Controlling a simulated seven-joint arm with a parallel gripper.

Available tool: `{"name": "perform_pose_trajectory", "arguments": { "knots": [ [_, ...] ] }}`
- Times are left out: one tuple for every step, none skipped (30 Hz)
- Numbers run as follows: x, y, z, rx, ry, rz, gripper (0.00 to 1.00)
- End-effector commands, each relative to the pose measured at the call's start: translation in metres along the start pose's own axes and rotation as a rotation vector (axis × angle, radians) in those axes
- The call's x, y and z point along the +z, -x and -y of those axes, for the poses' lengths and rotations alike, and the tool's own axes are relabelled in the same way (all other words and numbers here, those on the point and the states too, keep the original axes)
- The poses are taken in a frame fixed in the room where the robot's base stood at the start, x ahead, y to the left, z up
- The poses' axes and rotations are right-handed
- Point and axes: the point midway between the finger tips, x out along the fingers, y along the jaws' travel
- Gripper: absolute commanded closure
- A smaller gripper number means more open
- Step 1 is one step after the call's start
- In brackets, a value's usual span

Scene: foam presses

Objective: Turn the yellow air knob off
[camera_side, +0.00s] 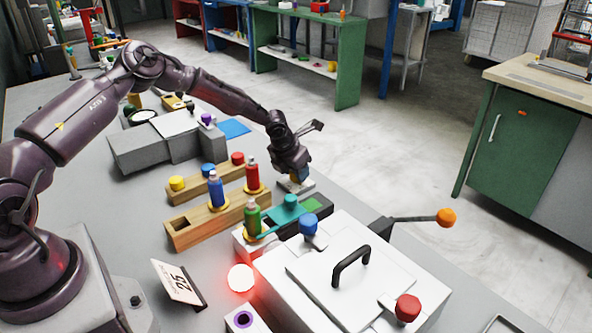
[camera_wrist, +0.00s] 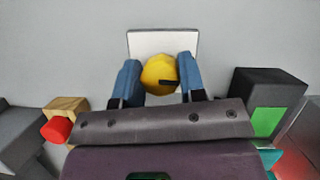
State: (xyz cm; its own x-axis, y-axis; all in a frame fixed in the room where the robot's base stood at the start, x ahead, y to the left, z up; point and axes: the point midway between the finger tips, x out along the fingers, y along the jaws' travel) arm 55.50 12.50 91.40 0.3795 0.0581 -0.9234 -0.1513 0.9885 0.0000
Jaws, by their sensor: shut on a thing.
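The yellow air knob (camera_wrist: 159,74) is round with a dark mark on its right side, seen in the wrist view. It sits on a white base plate (camera_wrist: 140,42), which also shows in the side view (camera_side: 307,184). My gripper (camera_wrist: 160,78) points down over it, with one blue finger on each side of the knob, shut on it. In the side view my gripper (camera_side: 295,175) reaches down to the far edge of the bench and mostly hides the knob.
Wooden racks (camera_side: 190,234) with blue, red and green bottles stand left of my gripper. A white press box (camera_side: 300,285) with a black handle stands in front, its orange-tipped lever (camera_side: 445,217) reaching right. Grey boxes (camera_side: 165,138) are behind left. A glowing lamp (camera_side: 241,278) stands near the box.

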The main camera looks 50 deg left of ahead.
Motion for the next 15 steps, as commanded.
{"name": "perform_pose_trajectory", "arguments": {
  "knots": [
    [-0.0004, 0.0001, -0.0009, -0.008, -0.014, -0.002, 0.86],
    [-0.0006, 0.0000, -0.0009, -0.013, -0.027, -0.002, 0.86],
    [-0.0008, -0.0002, -0.0008, -0.022, -0.047, -0.003, 0.86],
    [-0.0008, -0.0002, -0.0008, -0.030, -0.064, -0.003, 0.86],
    [-0.0008, -0.0002, -0.0011, -0.038, -0.082, -0.003, 0.86],
    [-0.0007, -0.0001, -0.0012, -0.049, -0.109, -0.003, 0.86],
    [-0.0006, -0.0001, -0.0009, -0.059, -0.131, -0.002, 0.86],
    [-0.0008, -0.0003, -0.0012, -0.068, -0.153, -0.002, 0.86],
    [-0.0007, -0.0003, -0.0013, -0.082, -0.185, -0.002, 0.86],
    [-0.0007, -0.0002, -0.0014, -0.092, -0.210, -0.003, 0.86],
    [-0.0007, -0.0002, -0.0012, -0.103, -0.236, -0.003, 0.86],
    [-0.0010, -0.0005, -0.0014, -0.118, -0.269, -0.003, 0.86],
    [-0.0008, -0.0002, -0.0009, -0.130, -0.296, -0.002, 0.86],
    [-0.0009, -0.0003, -0.0010, -0.140, -0.322, -0.003, 0.86],
    [-0.0009, -0.0004, -0.0012, -0.155, -0.356, -0.003, 0.86]
  ]
}}
